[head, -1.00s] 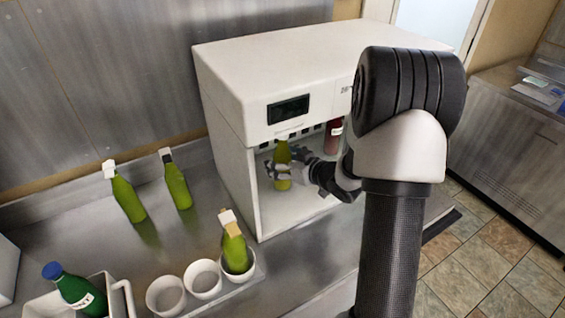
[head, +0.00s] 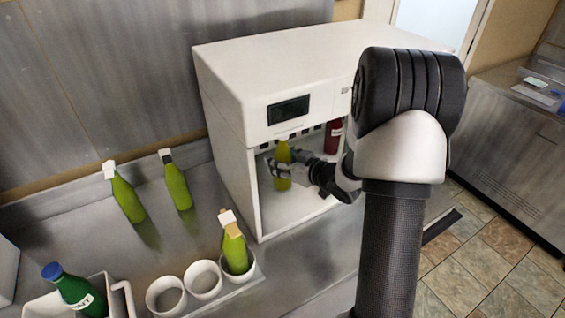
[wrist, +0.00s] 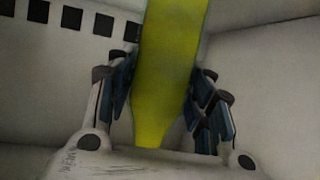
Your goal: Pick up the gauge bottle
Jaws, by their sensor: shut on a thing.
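A yellow-green bottle (head: 283,156) stands upright inside the open white cabinet, near its left side. My gripper (head: 281,168) reaches in from the right and is shut on this bottle. In the wrist view the bottle (wrist: 170,65) lies between the two fingers (wrist: 164,95), with a finger against each side. Its top is cut off there. No label naming it the gauge bottle is readable.
The white cabinet (head: 228,150) closes in around my gripper. A red bottle (head: 333,137) stands deeper right in it. Two green bottles (head: 128,200) (head: 178,187) stand left on the steel counter. Another (head: 235,252) sits in a white cup; a blue-capped bottle (head: 80,292) is in a bin.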

